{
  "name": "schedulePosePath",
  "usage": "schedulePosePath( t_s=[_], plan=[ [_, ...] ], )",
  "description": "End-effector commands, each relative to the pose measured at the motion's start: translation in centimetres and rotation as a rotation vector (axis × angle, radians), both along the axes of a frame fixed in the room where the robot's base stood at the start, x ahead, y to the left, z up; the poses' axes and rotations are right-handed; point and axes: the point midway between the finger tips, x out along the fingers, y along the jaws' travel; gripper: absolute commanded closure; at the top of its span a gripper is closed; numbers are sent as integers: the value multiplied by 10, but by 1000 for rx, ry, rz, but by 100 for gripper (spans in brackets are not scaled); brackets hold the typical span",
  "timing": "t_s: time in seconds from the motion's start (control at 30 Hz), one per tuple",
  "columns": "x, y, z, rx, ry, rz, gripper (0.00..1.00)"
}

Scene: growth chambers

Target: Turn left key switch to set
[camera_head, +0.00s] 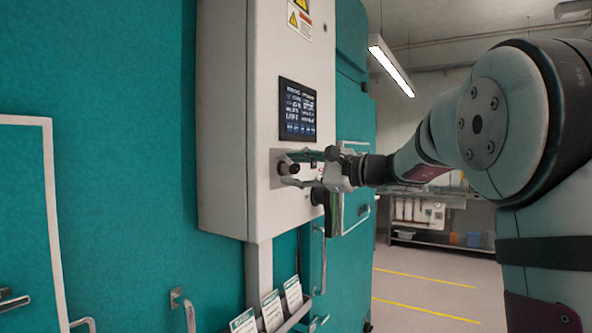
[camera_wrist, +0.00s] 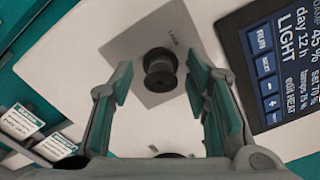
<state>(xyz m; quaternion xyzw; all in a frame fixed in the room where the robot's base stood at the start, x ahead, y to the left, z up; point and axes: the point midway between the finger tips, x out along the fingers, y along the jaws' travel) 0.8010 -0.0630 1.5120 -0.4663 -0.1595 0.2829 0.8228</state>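The left key switch (camera_head: 283,168) is a dark round knob on a grey plate on the front of the pale control box. In the wrist view the knob (camera_wrist: 160,67) stands out from the plate, ahead of and between the fingertips. My gripper (camera_head: 290,168) reaches in from the right, its fingers above and below the knob. In the wrist view my gripper (camera_wrist: 158,85) is open, with visible gaps on both sides of the knob. Small lettering beside the knob is unreadable. A second dark knob (camera_head: 319,196) sits lower right, partly hidden by my gripper.
A lit display (camera_head: 298,111) is above the switch on the control box (camera_head: 223,120). A rack with cards (camera_head: 271,309) hangs below. Teal chamber walls (camera_head: 130,90) flank the box. The aisle floor (camera_head: 430,285) at right is clear.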

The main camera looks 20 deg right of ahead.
Motion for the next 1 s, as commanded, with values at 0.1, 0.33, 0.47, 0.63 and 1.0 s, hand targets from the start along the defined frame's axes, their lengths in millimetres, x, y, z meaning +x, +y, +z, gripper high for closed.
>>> schedulePosePath(
  t_s=[0.1, 0.33, 0.47, 0.63, 1.0],
  plan=[
    [-1, 0, 0, 0, -2, 0, 57],
    [-21, -17, 1, -1, -2, -3, 57],
    [-42, -33, 1, 0, -1, -4, 57],
    [-68, -54, 0, 0, 0, -2, 57],
    [-95, -74, 0, 0, 0, -1, 57]
  ],
)
